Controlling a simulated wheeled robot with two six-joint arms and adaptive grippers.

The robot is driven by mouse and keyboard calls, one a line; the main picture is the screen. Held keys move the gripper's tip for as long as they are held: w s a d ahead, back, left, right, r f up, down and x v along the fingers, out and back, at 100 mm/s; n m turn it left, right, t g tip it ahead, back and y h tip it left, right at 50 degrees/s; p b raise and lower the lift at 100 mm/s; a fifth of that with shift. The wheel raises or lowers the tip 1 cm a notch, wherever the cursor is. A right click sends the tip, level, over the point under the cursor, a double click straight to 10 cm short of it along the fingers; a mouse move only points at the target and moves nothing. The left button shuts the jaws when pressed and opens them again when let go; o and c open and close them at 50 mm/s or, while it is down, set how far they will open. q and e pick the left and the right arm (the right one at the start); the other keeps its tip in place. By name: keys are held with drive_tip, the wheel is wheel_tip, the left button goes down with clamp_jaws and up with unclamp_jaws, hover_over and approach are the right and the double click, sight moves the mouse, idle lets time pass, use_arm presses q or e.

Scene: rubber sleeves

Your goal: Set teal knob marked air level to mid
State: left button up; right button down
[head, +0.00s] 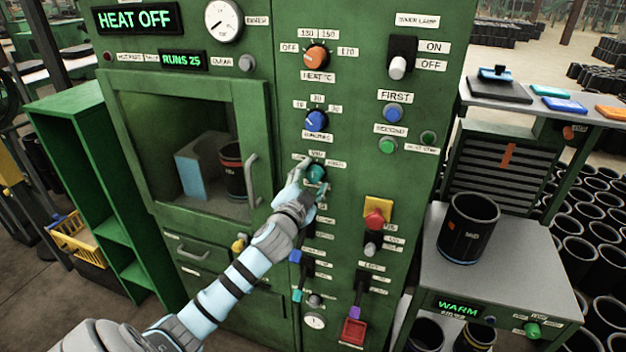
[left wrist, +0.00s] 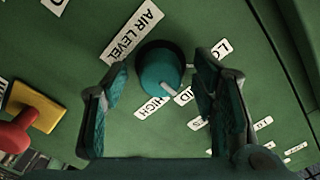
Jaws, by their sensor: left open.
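The teal knob (head: 316,172) is on the green panel of the machine, below the blue knob. In the left wrist view the teal knob (left wrist: 160,70) is beside the AIR LEVEL label (left wrist: 133,36), with LOW, MID and HIGH labels around it. Its white pointer points toward the gap between HIGH (left wrist: 153,106) and MID (left wrist: 184,95), near the MID label's edge. My left gripper (head: 306,186) is open at the knob, with one finger on each side and visible gaps in the left wrist view (left wrist: 166,72). My right gripper is out of view.
An orange heat knob (head: 316,56) and a blue knob (head: 316,121) are above. A red button on a yellow plate (head: 377,219) is to the right. The oven door handle (head: 251,180) sticks out left of my gripper. Switches are below.

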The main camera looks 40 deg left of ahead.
use_arm(q)
drive_tip(key=v, duration=1.2)
